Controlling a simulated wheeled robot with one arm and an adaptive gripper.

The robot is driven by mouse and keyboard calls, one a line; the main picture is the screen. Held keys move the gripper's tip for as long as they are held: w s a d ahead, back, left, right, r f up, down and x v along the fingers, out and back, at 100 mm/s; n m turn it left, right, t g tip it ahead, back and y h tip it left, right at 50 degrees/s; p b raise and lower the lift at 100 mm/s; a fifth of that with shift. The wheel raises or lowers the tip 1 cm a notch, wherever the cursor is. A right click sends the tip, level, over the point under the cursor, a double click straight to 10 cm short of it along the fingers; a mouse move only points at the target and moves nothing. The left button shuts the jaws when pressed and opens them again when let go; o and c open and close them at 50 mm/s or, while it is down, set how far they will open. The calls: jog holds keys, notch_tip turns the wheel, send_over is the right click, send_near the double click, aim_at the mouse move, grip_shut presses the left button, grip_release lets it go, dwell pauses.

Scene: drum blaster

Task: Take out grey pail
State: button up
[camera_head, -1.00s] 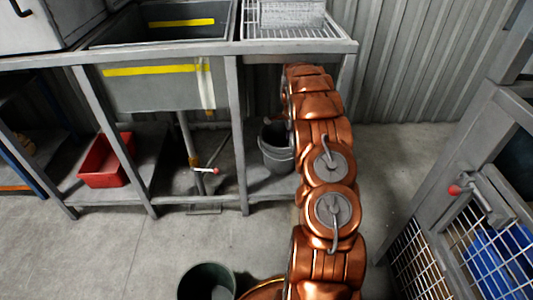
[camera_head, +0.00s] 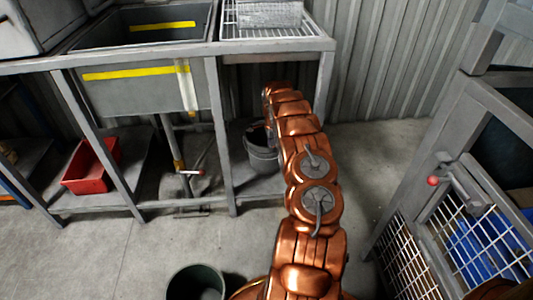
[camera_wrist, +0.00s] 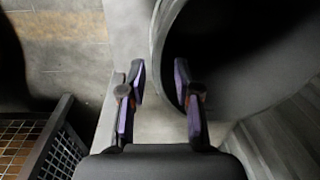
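The grey pail (camera_head: 262,158) stands upright on the low shelf under the sink table, partly hidden behind my copper arm in the head view. In the wrist view the pail's dark round mouth and wall (camera_wrist: 245,95) fill the upper right. My gripper (camera_wrist: 160,90) is open at the pail's near rim. Its right finger overlaps the dark pail mouth; its left finger is outside, over the pale shelf. A gap shows between the fingers, and I cannot tell whether either touches the pail. My gripper is hidden in the head view.
The sink table's leg (camera_head: 226,140) stands left of the pail. A red bin (camera_head: 90,165) sits on the shelf further left. A dark green bucket (camera_head: 195,284) stands on the floor in front. A wire cage (camera_head: 470,240) is at right. A dark grid (camera_wrist: 40,140) shows lower left in the wrist view.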

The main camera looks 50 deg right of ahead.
jog(key=shift+w+d+f+b, duration=0.15)
jog(key=shift+f+b, duration=0.15)
jog(key=shift+f, duration=0.75)
jog(key=shift+w+a+f+b, duration=0.15)
jog(key=shift+f+b, duration=0.15)
jog(key=shift+f, duration=0.75)
jog(key=shift+d, duration=0.1)
grip_shut()
